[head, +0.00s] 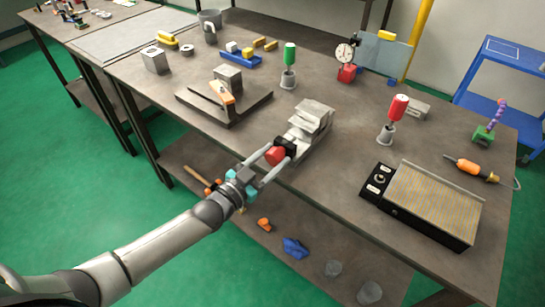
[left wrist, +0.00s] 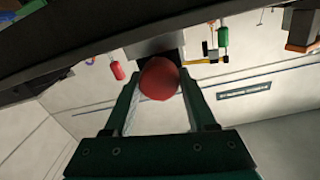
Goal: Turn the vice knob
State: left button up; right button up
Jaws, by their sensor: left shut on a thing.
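The vice (head: 308,124) is a grey metal block at the front edge of the workbench. Its red knob (head: 275,155) faces out over the edge. My left gripper (head: 279,153) reaches in from the lower left, with one finger on each side of the knob. The left wrist view shows the round red knob (left wrist: 159,79) between the two fingers (left wrist: 158,85), which are shut on it. The vice body is mostly hidden behind the knob there. My right gripper is in neither view.
A dark-framed plate with a gridded top (head: 434,203) lies to the right on the bench. A red-topped holder (head: 397,107) and a green-topped holder (head: 290,55) stand behind the vice. A dark angled fixture (head: 235,115) lies to the left. A lower shelf (head: 330,245) holds loose pieces.

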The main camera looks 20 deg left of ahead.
pick_arm(q)
jog(key=shift+c, duration=0.7)
jog(key=shift+m+p, duration=0.6)
jog(key=shift+m, duration=1.6)
jog(key=o, duration=1.4)
jog(key=shift+s, duration=0.15)
jog(key=p+v, duration=0.2)
jog(key=v, duration=1.3)
